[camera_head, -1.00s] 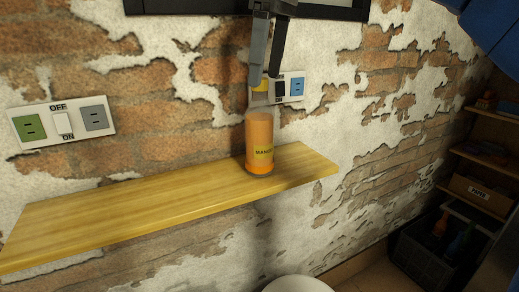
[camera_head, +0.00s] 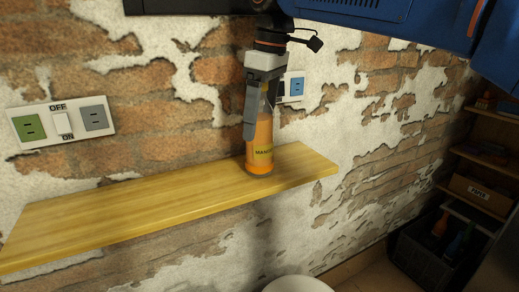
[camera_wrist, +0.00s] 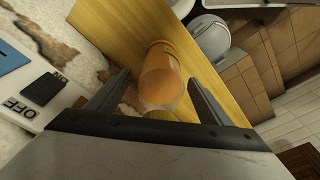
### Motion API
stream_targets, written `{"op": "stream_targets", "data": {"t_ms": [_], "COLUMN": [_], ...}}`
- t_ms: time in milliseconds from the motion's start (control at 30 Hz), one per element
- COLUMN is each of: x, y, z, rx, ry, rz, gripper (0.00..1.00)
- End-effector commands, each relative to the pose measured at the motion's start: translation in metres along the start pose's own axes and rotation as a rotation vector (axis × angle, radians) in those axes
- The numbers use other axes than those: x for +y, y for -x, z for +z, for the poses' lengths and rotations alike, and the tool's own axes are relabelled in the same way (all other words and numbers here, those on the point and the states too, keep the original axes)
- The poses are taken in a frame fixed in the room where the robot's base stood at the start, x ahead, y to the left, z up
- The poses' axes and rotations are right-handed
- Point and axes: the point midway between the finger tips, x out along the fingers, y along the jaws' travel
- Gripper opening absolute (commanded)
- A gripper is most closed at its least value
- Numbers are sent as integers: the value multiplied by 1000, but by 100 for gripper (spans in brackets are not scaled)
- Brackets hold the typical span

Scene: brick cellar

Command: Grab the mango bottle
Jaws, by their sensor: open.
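The mango bottle (camera_head: 262,152), orange with a dark "MANGO" label, stands upright on the yellow wooden shelf (camera_head: 130,213) near its right end. My gripper (camera_head: 262,135) points down over the bottle, and its fingers reach beside the bottle's upper part. The wrist view shows the open fingers of my gripper (camera_wrist: 160,78) on either side of the bottle (camera_wrist: 160,82), with gaps visible there. The bottle's top is partly hidden by my gripper in the head view.
A panel with a green socket and switch (camera_head: 62,123) is on the brick wall at left. A second panel with a blue socket (camera_head: 297,87) is behind my gripper. The shelf's left part is bare. A shelving unit with a dark crate (camera_head: 425,255) stands at right.

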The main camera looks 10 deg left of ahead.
Motion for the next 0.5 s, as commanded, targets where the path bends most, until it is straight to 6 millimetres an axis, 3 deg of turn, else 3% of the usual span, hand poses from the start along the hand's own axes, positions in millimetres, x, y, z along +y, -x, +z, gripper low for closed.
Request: {"op": "stream_targets", "data": {"t_ms": [267,500], "x": [0,0], "y": [-3,-3], "z": [0,0], "rx": [0,0], "ry": [0,0], "rz": [0,0], "gripper": [73,18]}}
